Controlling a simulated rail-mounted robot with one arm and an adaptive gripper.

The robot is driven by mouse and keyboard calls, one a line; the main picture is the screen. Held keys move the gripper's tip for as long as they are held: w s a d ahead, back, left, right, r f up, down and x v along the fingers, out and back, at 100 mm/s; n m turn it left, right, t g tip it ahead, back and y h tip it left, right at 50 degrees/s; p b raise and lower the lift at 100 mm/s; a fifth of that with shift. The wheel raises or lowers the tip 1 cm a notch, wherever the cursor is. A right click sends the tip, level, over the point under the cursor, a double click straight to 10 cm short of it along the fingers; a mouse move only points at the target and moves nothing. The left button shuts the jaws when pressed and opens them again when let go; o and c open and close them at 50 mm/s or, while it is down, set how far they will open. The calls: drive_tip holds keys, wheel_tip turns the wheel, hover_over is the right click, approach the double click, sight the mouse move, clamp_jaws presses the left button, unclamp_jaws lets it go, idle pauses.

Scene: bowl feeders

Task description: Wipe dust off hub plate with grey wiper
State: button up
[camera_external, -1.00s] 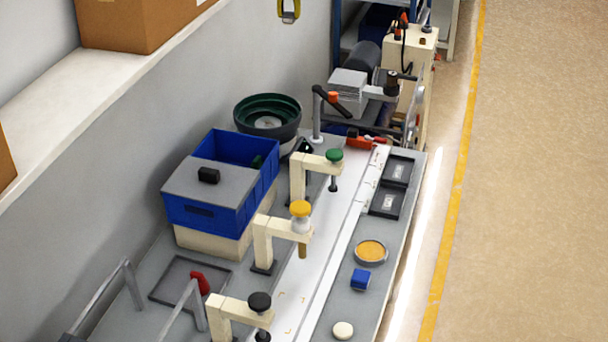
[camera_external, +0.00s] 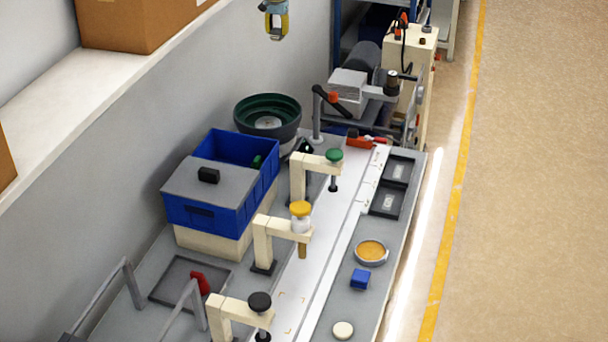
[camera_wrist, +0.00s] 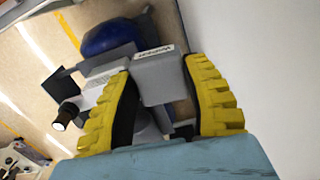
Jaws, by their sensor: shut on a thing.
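My gripper (camera_external: 277,34) hangs at the top of the external view, beside the wall and well above the bench. In the wrist view its yellow ribbed fingers (camera_wrist: 160,85) are shut on a grey block with a white printed label, which looks like the grey wiper (camera_wrist: 160,78). A dark bowl feeder with a green inside (camera_external: 240,113) stands below the gripper. The light grey disc at its centre looks like the hub plate (camera_external: 267,123). Dust on it is too small to tell.
A blue bin (camera_external: 265,185) with a grey lid stands in front of the bowl. Cream posts with coloured knobs (camera_external: 301,210) line the white track. A grey machine (camera_external: 350,90) stands behind, right of the bowl. The air above the bowl is clear.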

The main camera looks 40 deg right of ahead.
sight(274, 38)
drive_tip(key=shift+s+a+f, duration=0.2)
drive_tip(key=shift+s+a, duration=0.1)
drive_tip(key=shift+a, duration=0.25)
drive_tip(key=shift+s+a+f, duration=0.25)
drive_tip(key=shift+s+a, duration=0.1)
drive_tip(key=shift+a, duration=0.2)
drive_tip(key=shift+s+a+f, duration=0.2)
drive_tip(key=shift+s+a, duration=0.1)
drive_tip(key=shift+a, duration=0.25)
drive_tip(key=shift+s+a+f, duration=0.1)
drive_tip(key=shift+s+a, duration=0.05)
drive_tip(key=shift+a, duration=0.05)
drive_tip(key=shift+a, duration=0.3)
drive_tip(key=shift+s+f, duration=0.15)
drive_tip(key=shift+s, duration=0.05)
drive_tip(key=shift+a+m, duration=0.3)
drive_tip(key=shift+a, duration=0.05)
drive_tip(key=shift+s+f, duration=0.1)
drive_tip(key=shift+s, duration=0.05)
drive_tip(key=shift+s+a+f, duration=0.15)
drive_tip(key=shift+s+a, duration=0.1)
drive_tip(key=shift+a, duration=0.2)
drive_tip(key=shift+s+a+f, duration=0.1)
drive_tip(key=shift+s+a, duration=0.1)
drive_tip(key=shift+a, duration=0.25)
